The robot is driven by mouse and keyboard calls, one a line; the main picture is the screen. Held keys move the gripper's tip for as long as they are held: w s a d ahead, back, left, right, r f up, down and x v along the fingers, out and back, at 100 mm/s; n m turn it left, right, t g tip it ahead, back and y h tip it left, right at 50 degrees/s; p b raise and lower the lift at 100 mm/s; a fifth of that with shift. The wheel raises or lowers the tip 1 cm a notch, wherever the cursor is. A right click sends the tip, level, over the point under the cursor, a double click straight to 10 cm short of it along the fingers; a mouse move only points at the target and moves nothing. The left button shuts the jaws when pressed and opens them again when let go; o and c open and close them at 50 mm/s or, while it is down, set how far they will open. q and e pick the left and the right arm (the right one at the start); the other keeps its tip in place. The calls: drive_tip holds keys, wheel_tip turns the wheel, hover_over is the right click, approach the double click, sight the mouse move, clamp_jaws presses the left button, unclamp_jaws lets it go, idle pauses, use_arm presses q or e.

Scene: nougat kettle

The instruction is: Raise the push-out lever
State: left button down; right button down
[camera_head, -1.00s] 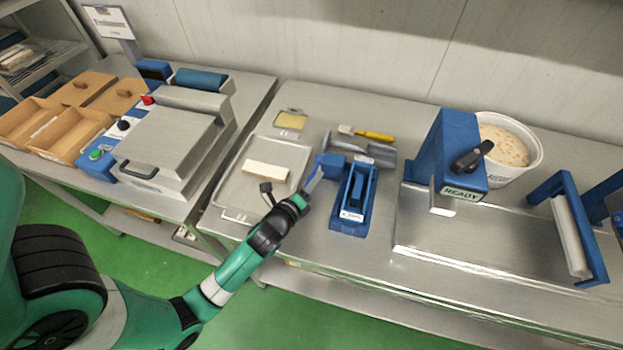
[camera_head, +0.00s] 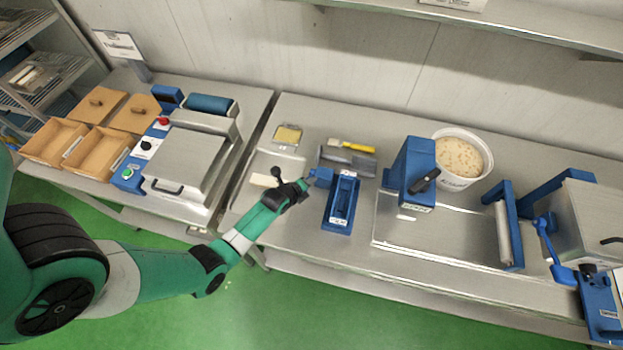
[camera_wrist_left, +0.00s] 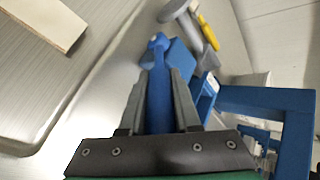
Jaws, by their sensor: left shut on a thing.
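The blue push-out lever (camera_wrist_left: 158,95) stands between the two grey fingers of my left gripper (camera_wrist_left: 160,78) in the left wrist view, with its rounded end past the fingertips. My left gripper is shut on it. In the head view my left gripper (camera_head: 307,183) is at the left side of the blue push-out fixture (camera_head: 340,208). The lever is mostly hidden by the gripper there. The fixture's long open frame also shows in the left wrist view (camera_wrist_left: 265,98). My right gripper is in neither view.
A tray with a pale bar (camera_head: 264,180) lies left of the gripper. A blue press (camera_head: 410,165) and white bucket (camera_head: 462,158) stand to the right. The bench front is clear.

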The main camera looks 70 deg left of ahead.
use_arm(q)
drive_tip(key=shift+w+a+r+g+h+p, duration=0.1)
drive_tip(key=shift+a+r+g+h+p, duration=0.05)
drive_tip(key=shift+r+g+h+p, duration=0.2)
drive_tip(key=shift+f, duration=0.1)
drive_tip(key=c, duration=0.6)
unclamp_jaws()
drive_tip(key=p+v, duration=0.3)
drive_tip(key=v, duration=0.8)
drive_tip(key=shift+s+r+p, duration=0.2)
drive_tip(key=shift+p, duration=0.15)
